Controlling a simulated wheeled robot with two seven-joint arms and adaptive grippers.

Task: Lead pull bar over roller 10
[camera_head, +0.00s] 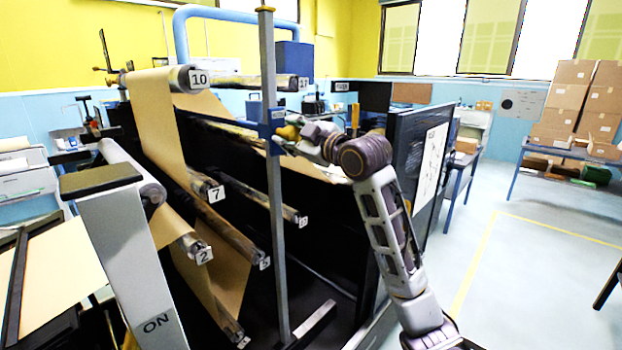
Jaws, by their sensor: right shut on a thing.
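Roller 10 (183,78) is at the upper left of the frame, with its white number tag facing me. Brown kraft paper (153,115) runs up to roller 10, and more paper shows behind and to the right of it. A blue bar (222,127) slants behind the paper to a blue block (267,118) on a grey upright post; it looks like the pull bar. My right gripper (284,138) is shut on a yellow grip (289,132) beside the block. The fingertips are partly hidden. My left gripper is not in view.
Rollers 7 (207,185), 2 (193,245) and 5 (242,244) lie below, and roller 12 (272,82) is to the right of roller 10. The grey post (275,220) stands in front of the frame. A dark panel (402,160) stands behind my right arm.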

